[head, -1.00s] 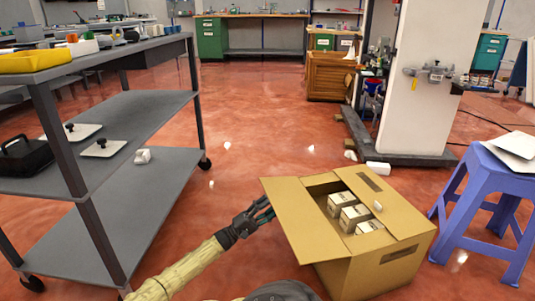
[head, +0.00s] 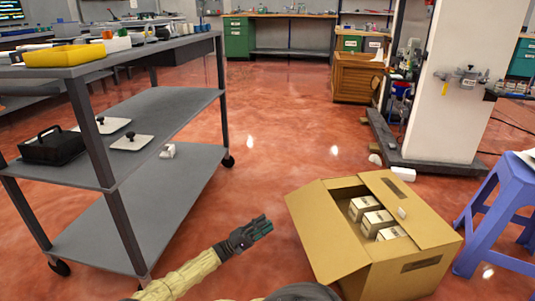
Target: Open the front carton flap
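The brown cardboard carton (head: 400,270) stands on the floor at the lower right, with small white boxes (head: 371,222) inside. Its left-hand flap (head: 325,235) is folded outward and slopes down to the left, toward my gripper. I cannot tell which flap counts as the front one. My gripper (head: 266,226) is left of the carton, empty, with a gap of floor between it and the flap. Its fingers look close together, but their opening is too small to judge.
A grey shelf cart (head: 165,120) stands on the left, near my arm. A blue stool (head: 490,220) is close to the carton's right. A white pillar (head: 445,100) and a wooden crate (head: 357,78) are behind. The middle floor is clear.

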